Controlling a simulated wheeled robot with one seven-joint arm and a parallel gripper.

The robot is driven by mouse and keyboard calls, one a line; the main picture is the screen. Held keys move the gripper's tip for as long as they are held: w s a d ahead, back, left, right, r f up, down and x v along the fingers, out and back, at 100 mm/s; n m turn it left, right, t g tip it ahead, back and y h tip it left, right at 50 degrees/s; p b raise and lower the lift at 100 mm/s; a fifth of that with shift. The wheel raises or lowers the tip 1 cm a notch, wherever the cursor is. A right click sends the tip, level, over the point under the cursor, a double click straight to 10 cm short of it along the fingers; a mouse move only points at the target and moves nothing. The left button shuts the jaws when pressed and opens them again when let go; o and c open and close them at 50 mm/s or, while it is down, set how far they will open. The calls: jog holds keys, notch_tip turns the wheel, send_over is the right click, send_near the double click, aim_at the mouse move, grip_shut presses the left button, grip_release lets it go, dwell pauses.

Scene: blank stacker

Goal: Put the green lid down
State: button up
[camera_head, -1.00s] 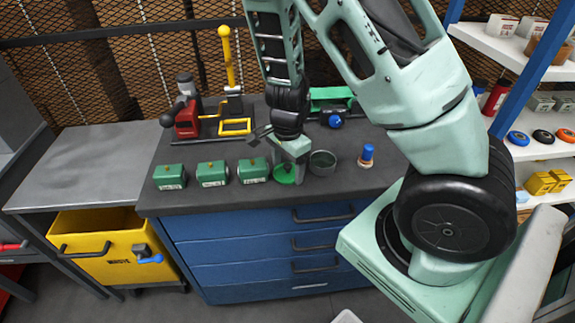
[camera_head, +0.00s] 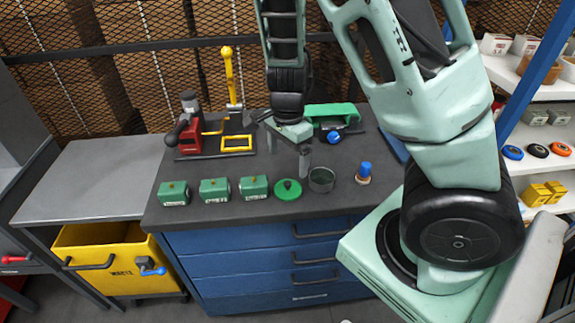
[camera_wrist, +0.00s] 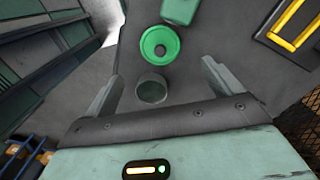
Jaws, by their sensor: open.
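The green lid (camera_head: 288,189) is a round disc with a dark knob in its middle. It lies flat on the dark bench top, between a green block and a grey open cup (camera_head: 321,179). In the wrist view the lid (camera_wrist: 159,46) lies beyond the cup (camera_wrist: 151,88), apart from it. My gripper (camera_head: 287,158) is open and empty, above the bench and behind the lid. Its two fingers (camera_wrist: 160,88) show wide apart in the wrist view, with nothing held between them.
Several green labelled blocks (camera_head: 214,190) stand in a row left of the lid. A blue-topped peg (camera_head: 364,173) stands right of the cup. A red tool (camera_head: 190,138), a yellow lever (camera_head: 229,75) and a green device (camera_head: 332,117) are behind. A yellow bin (camera_head: 95,255) is at lower left.

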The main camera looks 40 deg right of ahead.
jog(key=s+a+r+n+g+y, duration=0.1)
jog(key=s+a+r+n, duration=0.2)
jog(key=a+n, duration=0.3)
jog(key=s+a+r+n+y, duration=0.1)
jog(key=s+a+r+n, duration=0.3)
jog(key=a, duration=0.5)
jog(key=s+a+r+n, duration=0.2)
jog(key=s+n, duration=0.3)
jog(key=n, duration=0.3)
jog(key=s+a+r+n+t+h, duration=0.1)
jog(key=s+a+r+n, duration=0.2)
jog(key=s+a+n, duration=0.2)
jog(key=n, duration=0.2)
jog(key=shift+s+a+r+n, duration=0.25)
jog(key=shift+s+r+n, duration=0.05)
jog(key=shift+s+n, duration=0.1)
